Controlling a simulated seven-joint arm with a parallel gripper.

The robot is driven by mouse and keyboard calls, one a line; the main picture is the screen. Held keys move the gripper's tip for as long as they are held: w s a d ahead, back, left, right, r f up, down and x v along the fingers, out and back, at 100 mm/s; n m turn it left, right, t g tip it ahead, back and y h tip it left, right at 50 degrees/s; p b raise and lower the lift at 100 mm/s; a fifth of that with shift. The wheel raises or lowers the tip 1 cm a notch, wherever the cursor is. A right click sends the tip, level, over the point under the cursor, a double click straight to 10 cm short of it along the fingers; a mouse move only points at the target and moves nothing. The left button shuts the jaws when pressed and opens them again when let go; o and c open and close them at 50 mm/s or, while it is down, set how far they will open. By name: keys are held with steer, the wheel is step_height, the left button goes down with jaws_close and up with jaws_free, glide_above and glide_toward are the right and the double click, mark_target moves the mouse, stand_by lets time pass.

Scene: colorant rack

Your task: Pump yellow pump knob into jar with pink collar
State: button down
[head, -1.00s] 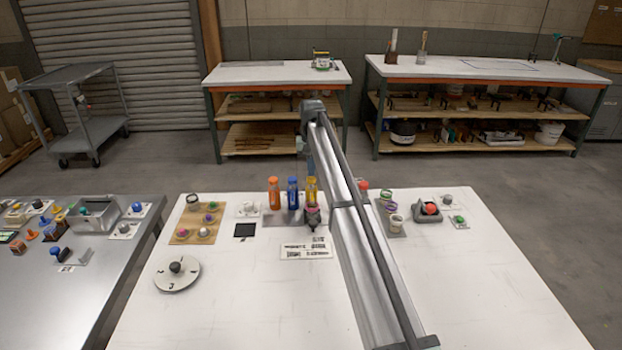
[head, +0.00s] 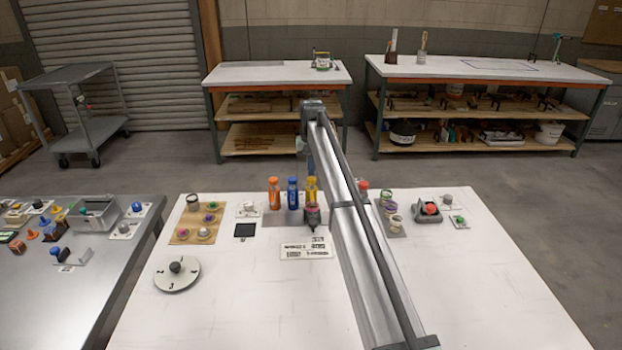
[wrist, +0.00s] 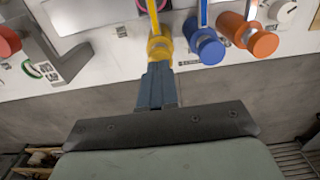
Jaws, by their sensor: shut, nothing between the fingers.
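The yellow pump knob (wrist: 158,48) is right at the tips of my gripper (wrist: 157,68) in the wrist view. The gripper is shut and empty, its fingertips touching or just over the knob; I cannot tell which. In the head view, the yellow pump bottle (head: 311,188) stands at the right end of a row of three, partly beside my arm. A dark jar with a pink collar (head: 312,214) stands in front of it.
The blue pump (head: 293,192) and orange pump (head: 273,192) stand close to the left of the yellow one. A label card (head: 306,248) lies in front. A tan board with knobs (head: 180,237) and a numbered dial (head: 160,280) sit left. The front of the table is clear.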

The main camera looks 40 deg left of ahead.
steer(key=shift+f, duration=0.2)
steer(key=shift+f, duration=1.2)
steer(key=shift+r, duration=1.4)
steer(key=shift+f, duration=0.35)
steer(key=shift+f, duration=0.85)
stand_by(0.6)
steer(key=shift+r, duration=1.2)
